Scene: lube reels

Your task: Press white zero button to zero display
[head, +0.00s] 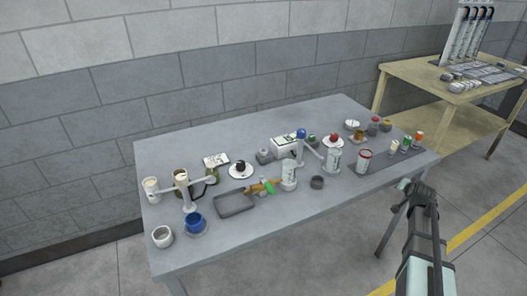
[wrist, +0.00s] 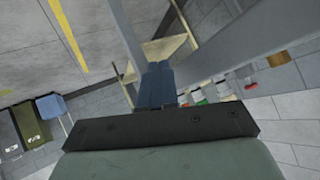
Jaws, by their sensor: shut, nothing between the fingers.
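A flat white device (head: 216,160) lies towards the back left of the grey table (head: 330,115), and a boxy white device (head: 286,145) stands near the back middle. The white zero button and a display are too small to make out on either. My gripper (head: 418,187) is at the table's front right corner, off its edge, well apart from both devices. In the wrist view my gripper (wrist: 155,68) has its two blue-grey fingers together and holds nothing. It points towards the floor and table legs, and neither white device can be made out there.
A white stand (head: 187,194), a blue cup (head: 194,222), a dark tray (head: 234,205), a red-topped jar (head: 364,161) and several small bottles crowd the table. A second, wooden table (head: 398,80) holds pipettes at the back right. Open floor lies in front.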

